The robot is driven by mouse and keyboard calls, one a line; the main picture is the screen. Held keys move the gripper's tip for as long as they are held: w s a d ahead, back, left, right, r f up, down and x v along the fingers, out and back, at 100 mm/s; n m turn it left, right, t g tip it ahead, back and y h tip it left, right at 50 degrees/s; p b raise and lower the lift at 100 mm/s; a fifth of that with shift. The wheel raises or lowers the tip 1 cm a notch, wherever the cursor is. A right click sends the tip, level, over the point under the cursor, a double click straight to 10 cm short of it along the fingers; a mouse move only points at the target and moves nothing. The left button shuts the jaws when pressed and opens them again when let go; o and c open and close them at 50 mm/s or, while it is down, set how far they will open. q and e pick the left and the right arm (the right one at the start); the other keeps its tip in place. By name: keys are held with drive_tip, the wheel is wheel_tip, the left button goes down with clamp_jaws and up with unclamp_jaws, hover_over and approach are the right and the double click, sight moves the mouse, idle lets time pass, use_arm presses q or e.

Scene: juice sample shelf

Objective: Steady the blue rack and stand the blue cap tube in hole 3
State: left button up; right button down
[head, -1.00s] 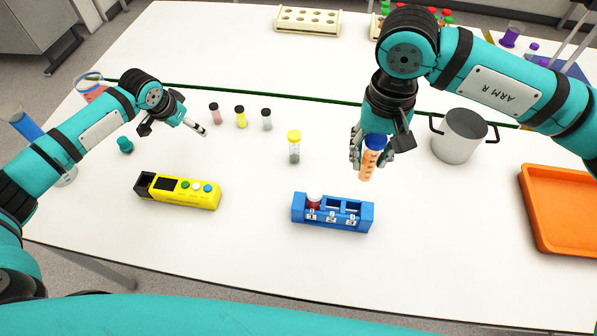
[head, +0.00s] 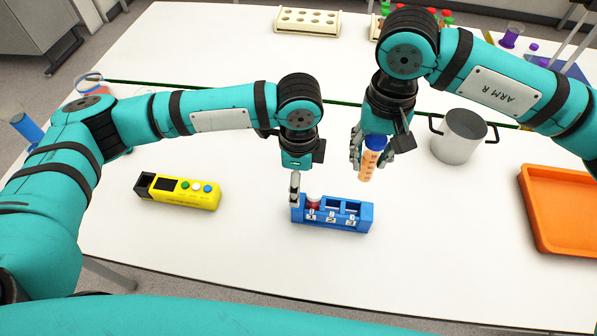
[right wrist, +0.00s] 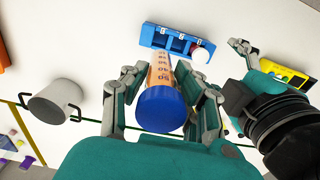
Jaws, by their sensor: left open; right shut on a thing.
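The blue rack (head: 342,224) stands on the white table with holes marked 1, 2 and 3. A white-capped red tube (head: 314,202) sits in hole 1; holes 2 and 3 are empty. My right gripper (head: 371,160) is shut on the blue cap tube (head: 367,166), an orange tube held roughly upright above and behind the rack's right end. The right wrist view shows its blue cap (right wrist: 160,109) between my fingers. My left gripper (head: 295,188) is open at the rack's left end, fingers pointing down. I cannot tell whether it touches the rack.
A yellow box with buttons (head: 178,191) lies left of the rack. A grey pot (head: 459,137) stands right of my right gripper, and an orange tray (head: 560,205) lies at the right. The table in front of the rack is clear.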

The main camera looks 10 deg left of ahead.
use_arm(q)
wheel_tip(320, 180, down, 11)
drive_tip(key=shift+r, duration=0.15)
idle(0.4)
drive_tip(key=c, duration=1.4)
use_arm(e)
wheel_tip(320, 180, down, 13)
drive_tip(key=shift+r, duration=0.15)
